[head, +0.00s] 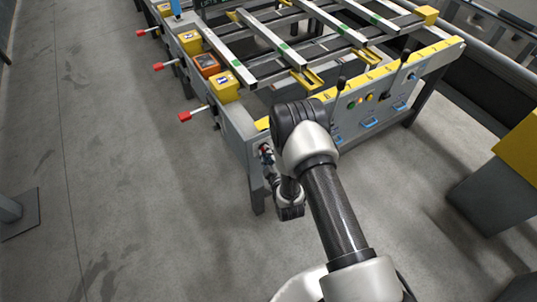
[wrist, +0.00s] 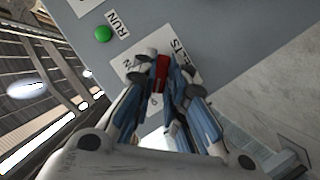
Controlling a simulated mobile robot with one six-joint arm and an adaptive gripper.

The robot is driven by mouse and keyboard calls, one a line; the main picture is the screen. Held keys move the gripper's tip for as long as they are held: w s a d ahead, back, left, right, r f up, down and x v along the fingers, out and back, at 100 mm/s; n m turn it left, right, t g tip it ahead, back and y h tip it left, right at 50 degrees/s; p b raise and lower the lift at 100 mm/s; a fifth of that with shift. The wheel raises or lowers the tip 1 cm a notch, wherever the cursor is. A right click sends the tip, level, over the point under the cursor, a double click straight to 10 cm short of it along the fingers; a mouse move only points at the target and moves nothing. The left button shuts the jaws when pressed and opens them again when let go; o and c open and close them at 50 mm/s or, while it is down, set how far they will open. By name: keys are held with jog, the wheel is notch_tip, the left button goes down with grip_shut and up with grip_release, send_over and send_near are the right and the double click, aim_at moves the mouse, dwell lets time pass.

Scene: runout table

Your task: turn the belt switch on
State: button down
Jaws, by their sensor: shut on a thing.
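The belt switch is a red handle (wrist: 161,70) on a white plate marked BELTS (wrist: 186,54), with part of an ON mark showing at its left. The plate is on a grey panel. My gripper (wrist: 165,78) is shut on the red handle, with one finger on each side of it. The fingers hide part of the plate and its lower marking, so I cannot read the switch's setting. In the head view my gripper (head: 267,156) is at the end face of the table's near corner, partly hidden by my arm.
A green button (wrist: 103,34) with a RUN label (wrist: 117,24) is beside the switch plate. The runout table (head: 240,139) has red-tipped levers (head: 185,116) along its left side and a control panel (head: 372,98) with black levers on its front. The floor at left is open.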

dwell(0.5)
jog(key=shift+w+d+m+g+y, duration=0.15)
jog(key=shift+m+g+y, duration=0.8)
jog(key=shift+m, duration=1.1)
jog(key=shift+w+d+m+g+y, duration=0.15)
jog(key=shift+m+g+y, duration=0.35)
jog(key=shift+m+y, duration=1.15)
jog(key=shift+w+d+m+g+y, duration=0.15)
jog(key=shift+m+g+y, duration=0.65)
jog(key=shift+m, duration=1.6)
jog(key=c, duration=1.8)
grip_release()
jog(key=shift+c, duration=0.2)
jog(key=shift+o, duration=1.2)
jog(key=shift+s, duration=0.1)
